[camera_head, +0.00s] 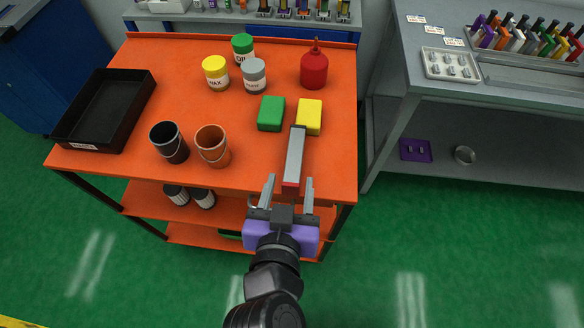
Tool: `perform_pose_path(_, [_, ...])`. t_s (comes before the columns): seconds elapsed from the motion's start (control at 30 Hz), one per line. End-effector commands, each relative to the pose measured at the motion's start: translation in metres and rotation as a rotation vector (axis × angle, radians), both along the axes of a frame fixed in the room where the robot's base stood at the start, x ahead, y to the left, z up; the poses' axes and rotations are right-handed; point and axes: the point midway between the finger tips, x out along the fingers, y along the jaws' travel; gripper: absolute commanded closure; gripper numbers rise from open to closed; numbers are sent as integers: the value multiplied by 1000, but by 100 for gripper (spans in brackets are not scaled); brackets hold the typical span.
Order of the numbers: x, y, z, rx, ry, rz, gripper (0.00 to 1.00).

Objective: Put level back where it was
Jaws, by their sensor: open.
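A long grey bar with a dark red near end, probably the level (295,155), lies lengthwise near the front right of the orange cart top (240,180). Its far end comes close to the yellow block (309,117). My gripper (290,179) is open at the cart's front edge, with one finger on each side of the bar's red end. Gaps show between the bar and both fingers. Whether the bar rests flat on the cart top is hard to tell.
A green block (271,113), a red oil can (314,68), several small cans, a black bucket (169,142), a copper bucket (212,146) and a black tray (103,112) stand on the cart. A grey bench (415,85) stands to the right. The cart's front right corner is clear.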

Motion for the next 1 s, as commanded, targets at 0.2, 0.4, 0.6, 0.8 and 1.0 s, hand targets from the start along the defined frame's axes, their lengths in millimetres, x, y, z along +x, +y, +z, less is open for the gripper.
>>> perform_pose_path(0.2, [-21,2,9,1,0,3,47])
perform_pose_path(0.4, [-23,1,10,0,0,1,47])
perform_pose_path(0.6, [-25,-4,2,-9,11,14,47])
perform_pose_path(0.8, [-42,-38,-44,-43,78,112,47])
perform_pose_path(1.0, [-84,-85,-80,-27,109,209,47])
